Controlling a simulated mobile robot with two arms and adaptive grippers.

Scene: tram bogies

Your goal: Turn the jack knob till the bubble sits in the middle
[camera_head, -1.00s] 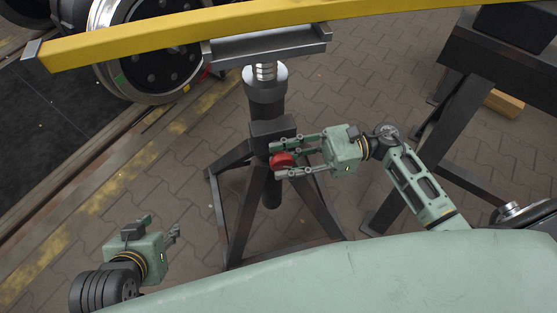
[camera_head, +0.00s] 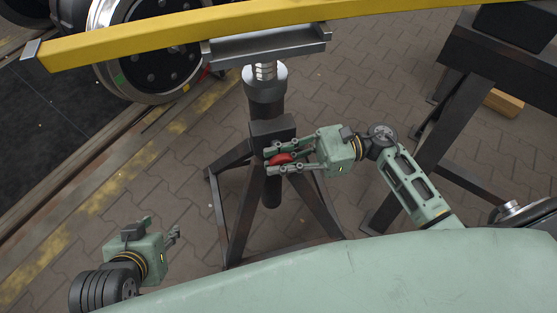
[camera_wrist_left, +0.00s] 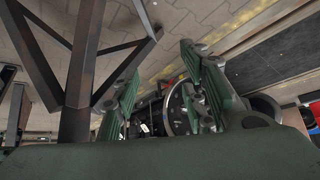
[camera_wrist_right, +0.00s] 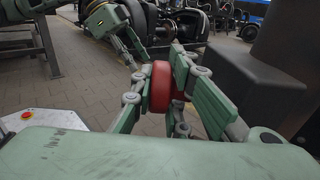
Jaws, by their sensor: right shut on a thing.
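The red jack knob (camera_head: 281,159) is on the side of the black jack (camera_head: 268,130). In the right wrist view the knob (camera_wrist_right: 160,87) sits between the fingers of my right gripper (camera_wrist_right: 158,92). My right gripper (camera_head: 284,160) is shut on the knob in the head view. The jack's screw (camera_head: 264,71) rises to a grey cradle (camera_head: 268,46) under the yellow beam (camera_head: 180,29). I see no bubble on the beam in these views. My left gripper (camera_head: 175,236) is open and empty at lower left; its parted fingers show in the left wrist view (camera_wrist_left: 160,90).
Dark tripod legs (camera_head: 238,215) spread below the jack. A wheel (camera_head: 150,60) stands at back left by the rail. A dark stand (camera_head: 430,120) and a wooden block (camera_head: 504,102) are on the right.

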